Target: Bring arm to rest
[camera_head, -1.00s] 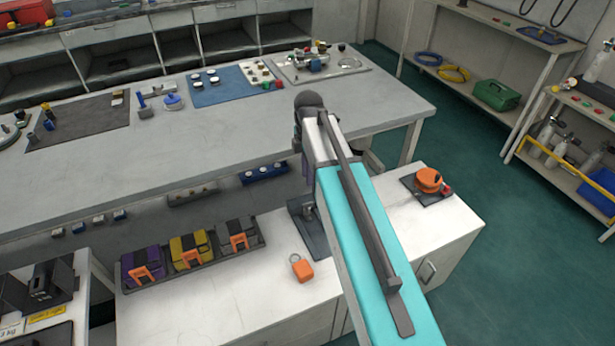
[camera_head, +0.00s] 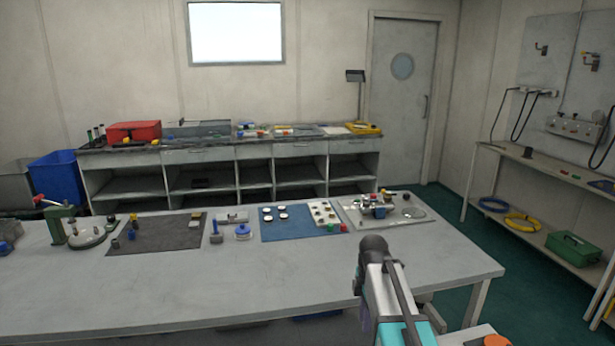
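My arm (camera_head: 385,290), with a dark rounded joint at its top and a turquoise link below, rises from the bottom edge, right of the middle. It stands in front of the near edge of the grey workbench (camera_head: 300,285), towards its right end. My gripper does not show; the end of the arm is hidden or out of the picture, so I cannot tell what it holds.
On the workbench lie a dark mat (camera_head: 160,238), a blue mat (camera_head: 285,231) and a grey tray (camera_head: 362,219) with fittings. An orange item (camera_head: 494,341) shows at the bottom edge. Green floor (camera_head: 480,275) is open on the right, before a shelf with a green case (camera_head: 573,248).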

